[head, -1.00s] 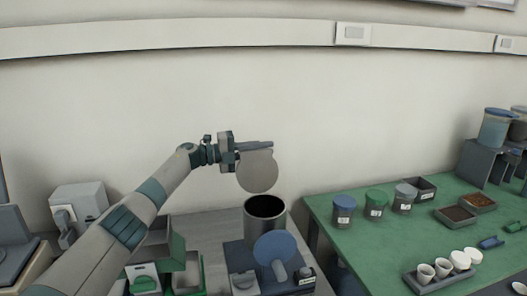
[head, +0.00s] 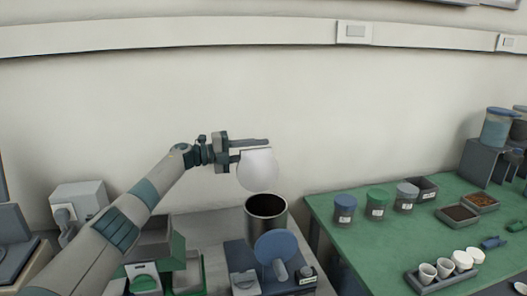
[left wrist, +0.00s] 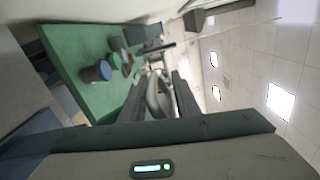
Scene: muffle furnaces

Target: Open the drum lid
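The drum (head: 266,226) is a dark metal cylinder on the grey bench, its round mouth uncovered and dark inside. Its pale round lid (head: 258,172) stands raised and roughly upright above the back rim. My left gripper (head: 252,147) is at the lid's upper edge, with one finger showing above that edge. In the left wrist view, the two fingers (left wrist: 158,100) stand apart with a pale curved shape between them, likely the lid. Whether a finger touches the lid cannot be told. My right gripper is in neither view.
A blue disc (head: 276,246) on a dark-based device stands just in front of the drum. Green and grey boxes (head: 186,270) lie to the left. The green table (head: 372,246) at right bears lidded jars (head: 345,208), trays and white cups (head: 443,267).

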